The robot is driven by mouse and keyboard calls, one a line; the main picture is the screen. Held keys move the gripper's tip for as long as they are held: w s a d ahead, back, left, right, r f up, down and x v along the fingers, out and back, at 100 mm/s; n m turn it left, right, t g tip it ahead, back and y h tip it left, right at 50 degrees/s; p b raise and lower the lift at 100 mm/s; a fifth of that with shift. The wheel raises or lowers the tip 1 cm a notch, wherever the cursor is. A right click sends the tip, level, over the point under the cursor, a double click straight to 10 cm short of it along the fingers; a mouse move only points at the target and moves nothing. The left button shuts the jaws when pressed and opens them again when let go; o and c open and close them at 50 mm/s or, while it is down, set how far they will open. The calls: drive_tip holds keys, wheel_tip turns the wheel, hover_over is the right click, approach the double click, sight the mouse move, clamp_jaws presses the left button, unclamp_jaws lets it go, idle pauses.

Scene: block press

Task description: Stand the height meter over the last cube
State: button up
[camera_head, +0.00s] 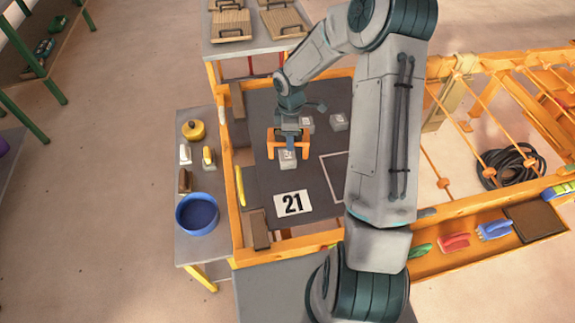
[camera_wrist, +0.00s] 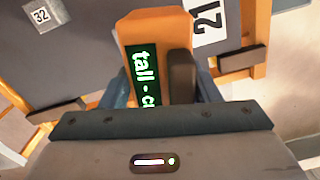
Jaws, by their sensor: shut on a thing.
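My gripper (camera_head: 290,143) is shut on the orange height meter (camera_head: 273,146), low over the dark press bed. In the wrist view the meter (camera_wrist: 136,32) sits between the fingers, and its screen shows green letters starting "tall - c", partly cut off. A pale cube (camera_head: 288,162) is right below the gripper and between the meter's sides in the head view. I cannot tell whether the meter touches the bed. Two more pale cubes, one (camera_head: 308,124) just behind the gripper and one (camera_head: 338,122) further right, lie on the bed. A cube marked 32 (camera_wrist: 44,16) shows in the wrist view.
A white card reading 21 (camera_head: 293,204) lies on the bed, left of a white outlined square (camera_head: 327,172). A yellow bar (camera_head: 240,186) lies along the left edge. A side table holds a blue bowl (camera_head: 197,214) and tools. Orange rails border the bed.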

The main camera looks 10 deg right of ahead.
sight(288, 155)
drive_tip(key=n, duration=0.2)
drive_tip(key=w+f+n, duration=0.1)
drive_tip(key=n, duration=0.1)
drive_tip(key=shift+w+f+b, duration=0.15)
drive_tip(key=shift+b, duration=0.25)
drive_tip(key=n, duration=0.2)
drive_tip(key=w+f+n+b, duration=0.1)
drive_tip(key=n, duration=0.2)
drive_tip(key=shift+w+f+n, duration=0.2)
drive_tip(key=shift+w+n, duration=0.1)
drive_tip(key=shift+w, duration=0.1)
drive_tip(key=w+f+n, duration=0.1)
drive_tip(key=f+n, duration=0.2)
drive_tip(key=f, duration=0.1)
drive_tip(key=w+f+n, duration=0.1)
drive_tip(key=f+n, duration=0.3)
drive_tip(key=w+f+n, duration=0.1)
drive_tip(key=f+n, duration=0.2)
drive_tip(key=f, duration=0.1)
drive_tip(key=shift+d+b, duration=0.25)
drive_tip(key=shift+b, duration=0.15)
drive_tip(key=shift+f, duration=0.2)
drive_tip(key=o, duration=1.3)
drive_tip(key=shift+o, duration=0.2)
